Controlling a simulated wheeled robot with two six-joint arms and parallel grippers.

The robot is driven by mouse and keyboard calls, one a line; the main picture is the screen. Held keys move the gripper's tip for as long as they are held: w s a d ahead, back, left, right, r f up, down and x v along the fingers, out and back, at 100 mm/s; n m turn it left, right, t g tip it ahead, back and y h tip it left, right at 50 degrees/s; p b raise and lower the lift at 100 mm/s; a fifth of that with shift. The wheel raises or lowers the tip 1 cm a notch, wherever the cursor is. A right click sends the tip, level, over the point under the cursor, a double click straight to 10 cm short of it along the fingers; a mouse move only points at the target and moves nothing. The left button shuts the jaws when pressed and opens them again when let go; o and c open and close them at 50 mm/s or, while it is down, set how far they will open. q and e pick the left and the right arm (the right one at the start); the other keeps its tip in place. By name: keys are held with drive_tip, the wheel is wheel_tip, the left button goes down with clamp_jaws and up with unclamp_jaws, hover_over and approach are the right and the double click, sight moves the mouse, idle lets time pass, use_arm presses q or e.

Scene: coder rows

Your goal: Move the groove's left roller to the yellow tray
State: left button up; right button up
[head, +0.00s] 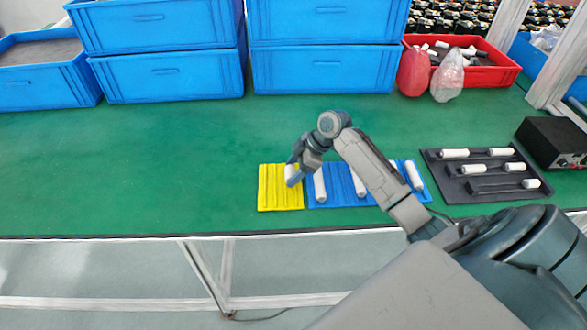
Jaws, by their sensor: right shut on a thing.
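The yellow tray (268,187) lies flat on the green table, with grooves running front to back. My right gripper (292,177) is over the right part of the yellow tray, shut on a white roller (291,172). The gripper partly hides this roller, and I cannot tell whether it touches the tray. A blue tray (340,188) lies close beside the yellow tray on the right. It holds white rollers at its left (320,185), middle (359,184) and right (413,176). My right arm covers part of the blue tray. My left gripper is not in view.
A black tray (452,170) with several white rollers lies to the right, near a black box (552,142). Blue crates (165,72) and a red bin (488,76) line the back. The table's left and middle are clear.

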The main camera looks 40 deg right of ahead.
drive_tip(key=shift+f+b, duration=0.45)
drive_tip(key=shift+f, duration=0.4)
drive_tip(key=shift+f, duration=0.45)
drive_tip(key=o, duration=1.2)
